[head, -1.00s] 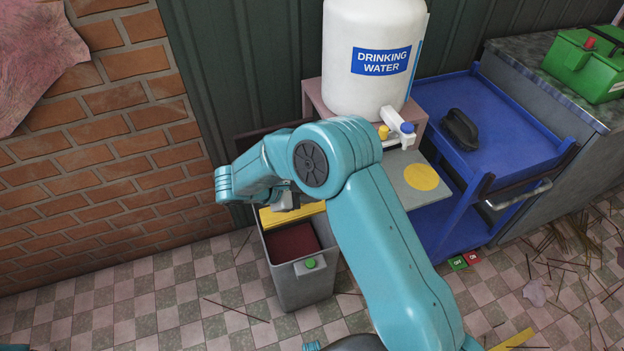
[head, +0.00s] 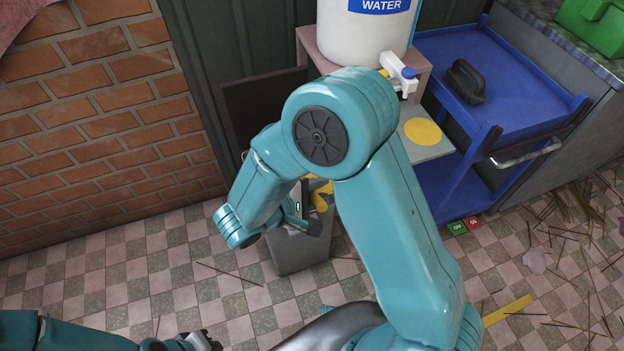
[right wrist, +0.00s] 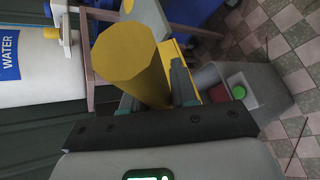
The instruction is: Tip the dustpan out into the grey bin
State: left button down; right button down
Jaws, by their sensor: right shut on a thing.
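The yellow dustpan (head: 322,196) is mostly hidden behind my right arm in the head view. In the right wrist view its thick round yellow handle (right wrist: 130,58) lies between the fingers of my right gripper (right wrist: 152,92), which is shut on it. A flat yellow part (right wrist: 178,62) shows beyond. The grey bin (head: 302,254) stands on the floor just below my right gripper (head: 308,217); its opening is hidden in the head view. The bin (right wrist: 272,98) also shows at the right of the wrist view. Any dust in the pan cannot be seen. My left gripper (head: 195,342) is low at the frame edge; its jaw state is unclear.
A drinking-water container (head: 350,40) with a tap stands on a pinkish stand behind the bin. A blue cart (head: 520,85) holding a black-handled object (head: 465,82) is to the right. A brick wall (head: 90,130) closes the left. Thin sticks litter the floor at right.

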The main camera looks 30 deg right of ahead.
jog(key=s+a+f+m+t+h+b, duration=0.1)
jog(key=s+f+b, duration=0.4)
jog(key=b, duration=1.1)
jog(key=s+m+t+h, duration=0.1)
jog(key=s+m+t, duration=0.1)
jog(key=shift+a+f+m, duration=0.25)
jog(key=shift+m, duration=0.15)
